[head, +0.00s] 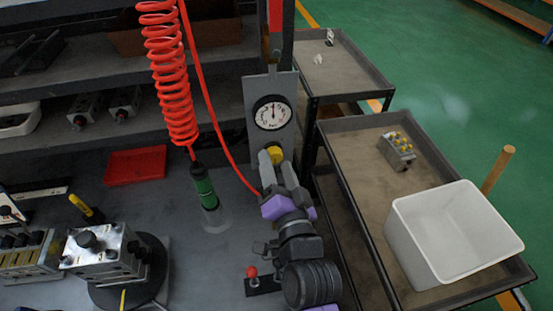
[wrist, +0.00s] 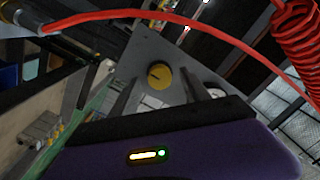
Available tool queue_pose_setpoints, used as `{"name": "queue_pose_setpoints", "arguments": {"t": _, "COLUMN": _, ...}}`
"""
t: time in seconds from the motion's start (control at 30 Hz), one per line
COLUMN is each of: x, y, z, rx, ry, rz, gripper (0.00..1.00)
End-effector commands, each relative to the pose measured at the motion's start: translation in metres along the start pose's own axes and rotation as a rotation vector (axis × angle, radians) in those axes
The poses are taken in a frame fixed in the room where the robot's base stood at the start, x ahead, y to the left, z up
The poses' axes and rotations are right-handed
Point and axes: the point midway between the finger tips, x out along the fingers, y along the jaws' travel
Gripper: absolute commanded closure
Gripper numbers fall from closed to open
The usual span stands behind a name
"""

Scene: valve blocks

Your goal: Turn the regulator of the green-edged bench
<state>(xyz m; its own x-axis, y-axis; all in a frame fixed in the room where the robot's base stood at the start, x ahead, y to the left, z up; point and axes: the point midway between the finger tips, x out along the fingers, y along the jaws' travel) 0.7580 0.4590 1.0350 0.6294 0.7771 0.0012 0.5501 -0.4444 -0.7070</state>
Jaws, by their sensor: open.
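The regulator is a yellow knob (head: 276,153) on a grey upright plate (head: 257,90), below a round white dial gauge (head: 272,113), at the back of the grey bench top (head: 230,262). My gripper (head: 273,162) is open at the knob and partly covers it in the head view. In the wrist view the knob (wrist: 159,75) shows between the two finger directions, with a dark mark on its face. I cannot tell whether the fingers touch it. I cannot make out a green edge on this bench.
A red coiled hose (head: 168,75) hangs left of the plate, ending in a green-handled tool (head: 204,188). A thin red hose (wrist: 150,14) crosses the wrist view. A valve block (head: 100,250) stands front left. A cart holds a white bin (head: 455,235) at right.

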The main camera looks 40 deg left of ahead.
Motion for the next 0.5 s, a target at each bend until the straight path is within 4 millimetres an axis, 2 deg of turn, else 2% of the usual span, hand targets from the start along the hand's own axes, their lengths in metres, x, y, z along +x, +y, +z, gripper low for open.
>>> {"name": "queue_pose_setpoints", "arguments": {"t": 0.13, "x": 0.0095, "y": -0.0002, "z": -0.0005, "rx": 0.000, "ry": 0.000, "rz": 0.000, "gripper": 0.45}}
{"name": "queue_pose_setpoints", "arguments": {"t": 0.4, "x": 0.0106, "y": 0.0008, "z": 0.0001, "rx": 0.000, "ry": 0.000, "rz": 0.001, "gripper": 0.45}}
{"name": "queue_pose_setpoints", "arguments": {"t": 0.5, "x": 0.0106, "y": 0.0007, "z": 0.0000, "rx": 0.000, "ry": 0.000, "rz": 0.001, "gripper": 0.63}}
